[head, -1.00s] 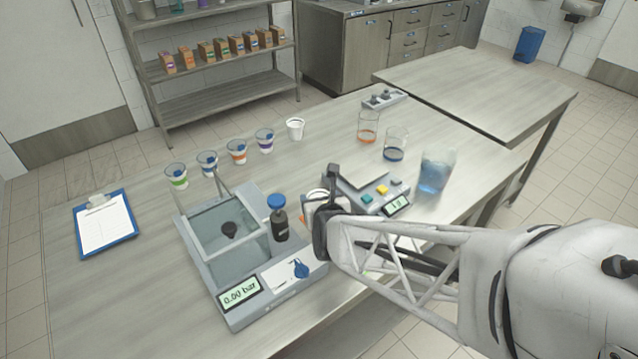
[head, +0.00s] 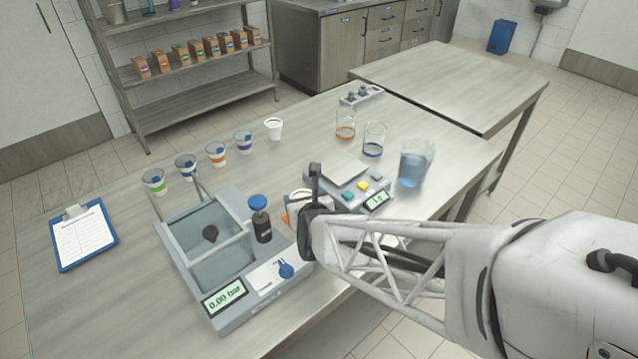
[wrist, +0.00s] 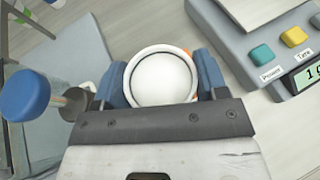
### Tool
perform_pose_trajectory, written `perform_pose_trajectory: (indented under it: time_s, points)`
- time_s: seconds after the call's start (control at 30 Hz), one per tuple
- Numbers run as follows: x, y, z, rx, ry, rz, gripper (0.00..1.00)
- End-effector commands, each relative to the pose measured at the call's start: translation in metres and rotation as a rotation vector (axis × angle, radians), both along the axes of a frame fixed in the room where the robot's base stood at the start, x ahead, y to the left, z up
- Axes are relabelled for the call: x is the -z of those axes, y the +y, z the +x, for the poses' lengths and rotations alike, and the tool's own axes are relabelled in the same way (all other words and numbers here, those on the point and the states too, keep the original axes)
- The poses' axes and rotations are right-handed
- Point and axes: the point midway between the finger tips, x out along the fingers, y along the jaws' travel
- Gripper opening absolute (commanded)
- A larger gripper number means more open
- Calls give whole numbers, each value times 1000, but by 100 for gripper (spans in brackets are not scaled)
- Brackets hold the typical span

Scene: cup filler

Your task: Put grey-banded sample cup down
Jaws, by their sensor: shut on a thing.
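My gripper (head: 312,222) is low over the near part of the table, between the sealing device and the scale. In the wrist view its blue fingers (wrist: 162,82) are shut on a white round sample cup (wrist: 163,78), one finger on each side. The cup is seen from above and its band cannot be made out. In the head view the cup (head: 294,200) is mostly hidden behind my gripper. An orange patch shows beside it. I cannot tell whether its base touches the table.
A scale (head: 352,198) stands right. Several banded cups (head: 216,154), a white cup (head: 274,129), beakers (head: 374,140) and a blue-liquid jug (head: 412,166) stand farther back.

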Motion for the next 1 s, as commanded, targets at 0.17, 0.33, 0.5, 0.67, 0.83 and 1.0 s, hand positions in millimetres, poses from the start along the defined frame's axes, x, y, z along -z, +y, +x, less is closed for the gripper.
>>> perform_pose_trajectory:
  time_s: [0.17,0.33,0.5,0.67,0.83,1.0]
  points:
    - [-7,-12,7,43,-7,1,41]
    - [-19,-34,17,115,-16,2,41]
    - [-32,-62,28,205,-18,1,41]
    - [-44,-88,36,286,-14,2,41]
    - [-52,-108,40,349,-6,2,41]
    - [-56,-118,42,380,0,3,41]
